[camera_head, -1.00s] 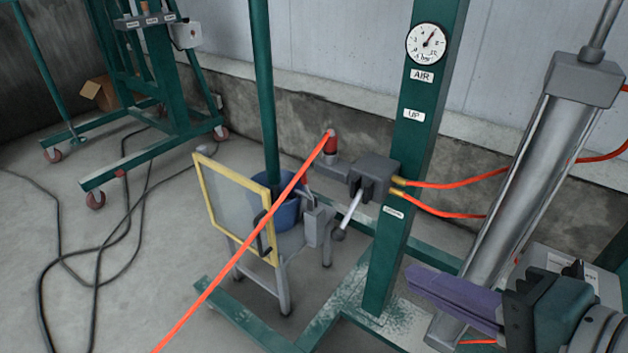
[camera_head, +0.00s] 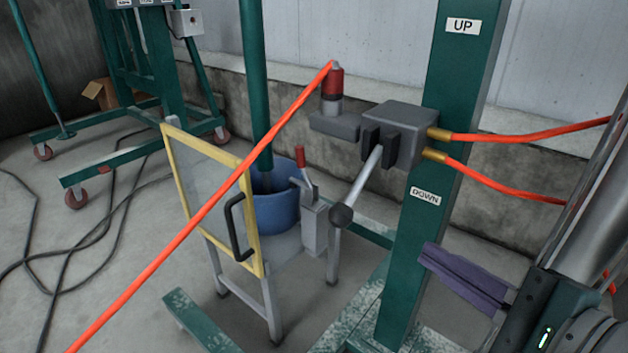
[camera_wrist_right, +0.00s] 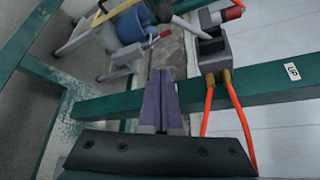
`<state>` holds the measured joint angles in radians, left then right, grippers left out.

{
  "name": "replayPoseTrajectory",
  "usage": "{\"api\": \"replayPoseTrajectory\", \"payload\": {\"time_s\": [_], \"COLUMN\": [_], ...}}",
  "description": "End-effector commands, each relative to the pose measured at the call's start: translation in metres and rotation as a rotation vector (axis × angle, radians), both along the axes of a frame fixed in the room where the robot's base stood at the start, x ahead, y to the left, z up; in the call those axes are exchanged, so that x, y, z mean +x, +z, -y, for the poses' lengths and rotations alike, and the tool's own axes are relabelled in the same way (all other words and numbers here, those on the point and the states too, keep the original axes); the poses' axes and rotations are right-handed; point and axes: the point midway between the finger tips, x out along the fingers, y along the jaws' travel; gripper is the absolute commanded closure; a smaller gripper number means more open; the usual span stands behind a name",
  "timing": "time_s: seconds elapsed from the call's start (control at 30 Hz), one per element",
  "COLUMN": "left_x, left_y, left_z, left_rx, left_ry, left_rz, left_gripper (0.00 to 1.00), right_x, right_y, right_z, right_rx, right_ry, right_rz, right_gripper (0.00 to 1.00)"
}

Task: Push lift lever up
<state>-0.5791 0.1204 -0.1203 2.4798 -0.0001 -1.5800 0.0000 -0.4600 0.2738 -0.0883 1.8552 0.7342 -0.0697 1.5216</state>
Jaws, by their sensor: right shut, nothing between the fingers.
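The lift lever (camera_head: 358,186) is a light metal rod with a dark round knob. My right gripper (camera_head: 432,258) has purple fingers, shut and empty. It is right of the knob and below the valve block, apart from the lever in the picture. In the right wrist view the fingers (camera_wrist_right: 160,78) point towards the post, with the valve block (camera_wrist_right: 208,48) beyond to their right. My left gripper is not in view.
Two orange hoses (camera_head: 530,134) run right from the valve block. The green post (camera_head: 413,255) stands behind my right fingers. Black cables (camera_head: 70,255) lie on the left floor.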

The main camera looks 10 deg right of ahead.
Motion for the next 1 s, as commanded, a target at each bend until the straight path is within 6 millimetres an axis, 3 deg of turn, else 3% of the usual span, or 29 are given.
{"api": "replayPoseTrajectory", "payload": {"time_s": [0.23,0.37,0.8,1.0], "left_x": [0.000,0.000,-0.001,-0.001], "left_y": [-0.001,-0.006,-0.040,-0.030], "left_z": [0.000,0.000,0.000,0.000], "left_rx": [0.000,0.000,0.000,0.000], "left_ry": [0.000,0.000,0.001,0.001], "left_rz": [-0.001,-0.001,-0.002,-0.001], "left_gripper": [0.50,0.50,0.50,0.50], "right_x": [0.003,0.016,0.098,0.083], "right_y": [-0.001,-0.005,-0.027,-0.009], "right_z": [-0.001,-0.003,-0.022,-0.044], "right_rx": [-0.002,-0.001,0.001,0.000], "right_ry": [0.000,0.000,0.002,0.001], "right_rz": [0.001,0.003,0.002,0.000], "right_gripper": [1.00,1.00,1.00,1.00]}}
